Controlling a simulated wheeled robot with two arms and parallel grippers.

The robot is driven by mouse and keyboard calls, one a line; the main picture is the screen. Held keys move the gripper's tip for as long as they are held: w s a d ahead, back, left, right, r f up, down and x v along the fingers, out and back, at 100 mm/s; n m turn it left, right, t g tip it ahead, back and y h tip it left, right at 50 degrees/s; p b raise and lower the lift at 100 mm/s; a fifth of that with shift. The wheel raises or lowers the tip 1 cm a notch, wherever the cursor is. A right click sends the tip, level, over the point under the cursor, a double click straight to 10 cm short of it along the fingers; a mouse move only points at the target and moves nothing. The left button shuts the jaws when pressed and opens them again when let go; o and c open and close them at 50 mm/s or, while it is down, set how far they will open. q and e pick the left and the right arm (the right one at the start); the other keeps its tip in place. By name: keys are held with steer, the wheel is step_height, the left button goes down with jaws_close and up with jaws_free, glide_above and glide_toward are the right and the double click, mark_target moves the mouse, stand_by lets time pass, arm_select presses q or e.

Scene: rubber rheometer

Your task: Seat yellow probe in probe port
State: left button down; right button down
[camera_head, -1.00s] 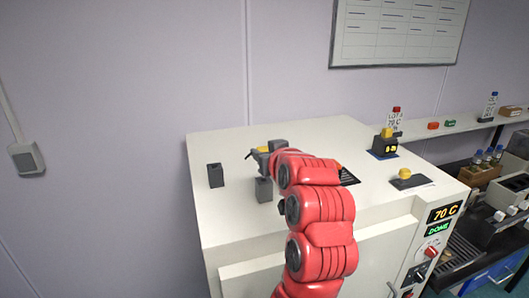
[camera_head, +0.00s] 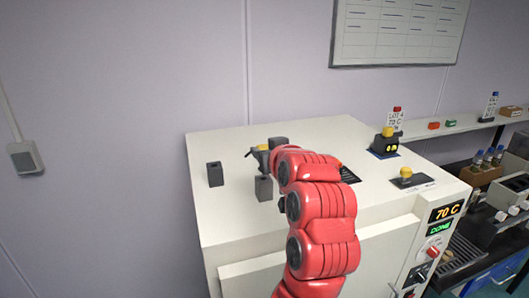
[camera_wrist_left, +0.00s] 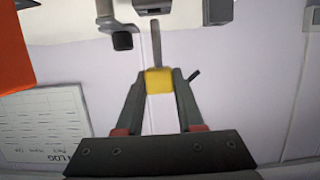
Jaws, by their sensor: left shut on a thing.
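The yellow probe shows in the left wrist view (camera_wrist_left: 158,82) as a yellow block with a thin grey rod pointing up in the picture. My left gripper (camera_wrist_left: 159,88) is shut on the yellow block. In the head view, the left gripper (camera_head: 260,155) is over the white machine top, with a bit of yellow at its jaws, partly hidden by my red arm. Dark upright blocks stand on the machine top, one at left (camera_head: 215,174) and one just below the gripper (camera_head: 263,188). I cannot tell which one is the probe port. My right gripper is not in view.
The white machine (camera_head: 235,225) has a panel reading 70 C and DONE (camera_head: 441,219). A yellow-topped device (camera_head: 385,143) and a small yellow knob on a dark base (camera_head: 406,177) sit toward its right side. A shelf (camera_head: 465,127) with small items runs along the right wall.

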arm_select(q)
steer(key=shift+f, duration=0.15)
steer(key=shift+f+b, duration=1.7)
steer(key=shift+f, duration=0.95)
steer(key=shift+c, duration=2.2)
jaws_free()
steer(key=shift+r+p, duration=0.7)
steer(key=shift+r, duration=1.85)
steer(key=shift+f, duration=0.1)
